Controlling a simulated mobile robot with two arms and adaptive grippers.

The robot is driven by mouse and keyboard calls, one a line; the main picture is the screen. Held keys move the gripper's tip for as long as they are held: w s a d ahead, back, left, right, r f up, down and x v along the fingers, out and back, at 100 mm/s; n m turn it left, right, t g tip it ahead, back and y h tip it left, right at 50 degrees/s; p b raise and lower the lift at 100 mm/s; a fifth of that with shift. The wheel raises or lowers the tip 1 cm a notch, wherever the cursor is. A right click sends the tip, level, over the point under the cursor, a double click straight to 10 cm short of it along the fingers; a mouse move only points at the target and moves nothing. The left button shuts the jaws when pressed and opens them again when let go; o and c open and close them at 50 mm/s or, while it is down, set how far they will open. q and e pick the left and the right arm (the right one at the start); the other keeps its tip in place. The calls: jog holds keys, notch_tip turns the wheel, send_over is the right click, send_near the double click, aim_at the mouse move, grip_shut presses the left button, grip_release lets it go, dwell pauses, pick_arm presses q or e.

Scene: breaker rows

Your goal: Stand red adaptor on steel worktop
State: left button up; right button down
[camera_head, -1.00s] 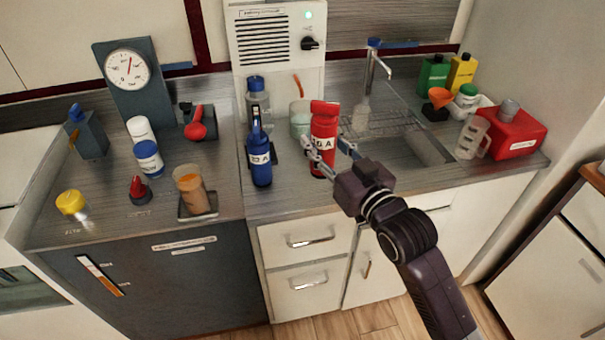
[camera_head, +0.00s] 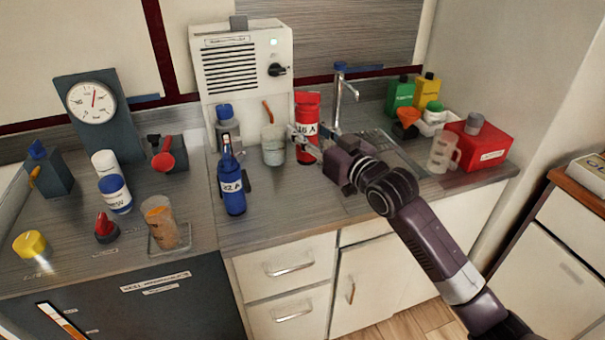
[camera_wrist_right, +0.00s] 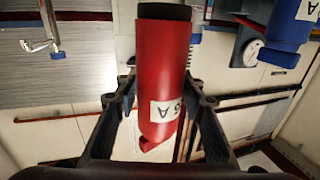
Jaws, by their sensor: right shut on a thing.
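The red adaptor (camera_head: 307,108), with a white label reading 16 A, is upright at the back of the steel worktop (camera_head: 275,228), right of the white cup. My right gripper (camera_head: 306,143) is shut on its middle. In the right wrist view the red adaptor (camera_wrist_right: 163,60) is between the two fingers of the right gripper (camera_wrist_right: 160,95), its black end at the top of the picture. I cannot tell whether its base touches the worktop. My left gripper is not in view.
The worktop's front middle is clear.

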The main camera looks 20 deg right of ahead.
notch_tip(320, 180, down, 11)
jog(key=shift+f, duration=0.2)
dwell(0.4)
jog(key=c, duration=1.3)
grip_release()
jog(key=shift+f, duration=0.15)
jog(key=shift+o, duration=0.2)
jog(key=shift+s, duration=0.1)
jog(key=b+v, duration=0.1)
jog(key=v, duration=1.1)
